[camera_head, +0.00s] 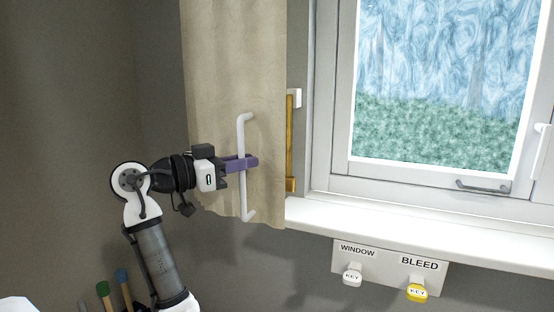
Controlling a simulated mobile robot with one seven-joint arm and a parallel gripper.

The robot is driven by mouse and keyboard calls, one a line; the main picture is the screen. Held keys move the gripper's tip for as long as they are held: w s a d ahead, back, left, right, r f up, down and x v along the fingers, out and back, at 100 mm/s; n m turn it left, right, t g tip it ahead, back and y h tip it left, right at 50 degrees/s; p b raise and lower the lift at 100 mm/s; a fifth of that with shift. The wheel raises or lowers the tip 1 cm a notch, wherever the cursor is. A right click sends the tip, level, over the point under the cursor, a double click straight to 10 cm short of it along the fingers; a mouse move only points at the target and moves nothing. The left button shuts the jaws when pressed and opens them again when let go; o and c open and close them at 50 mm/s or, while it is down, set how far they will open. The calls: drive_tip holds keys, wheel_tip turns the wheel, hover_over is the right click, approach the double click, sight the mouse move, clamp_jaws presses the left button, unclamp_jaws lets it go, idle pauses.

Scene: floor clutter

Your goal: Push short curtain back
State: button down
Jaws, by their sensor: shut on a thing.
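The short curtain (215,75) is beige cloth and hangs at the left of the window, against the dark wall. A white upright handle (245,135) stands on the curtain near its right edge. My gripper (250,162) has purple fingers that are shut on this handle at about its middle. My arm comes in from the lower left, and my gripper hides a small part of the curtain behind it.
The window (450,90) with its pale frame is at the right, its pane frosted. A white sill (400,222) runs below it. A brass bar (290,145) stands between curtain and window. A white plate (400,270) holds two key tags, marked window and bleed.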

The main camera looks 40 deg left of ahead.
sight(230, 153)
drive_tip(key=a, duration=0.2)
drive_tip(key=s+a+p, duration=0.1)
drive_tip(key=a, duration=0.2)
drive_tip(key=s+a+p, duration=0.1)
drive_tip(key=a, duration=0.1)
drive_tip(key=shift+s+a+r, duration=0.1)
drive_tip(key=shift+a, duration=0.05)
drive_tip(key=c, duration=1.5)
unclamp_jaws()
drive_tip(key=shift+a, duration=0.25)
drive_tip(key=shift+c, duration=0.2)
drive_tip(key=shift+d, duration=0.1)
drive_tip(key=shift+s, duration=0.25)
drive_tip(key=b+v, duration=0.4)
drive_tip(key=v, duration=0.9)
drive_tip(key=shift+s, duration=0.2)
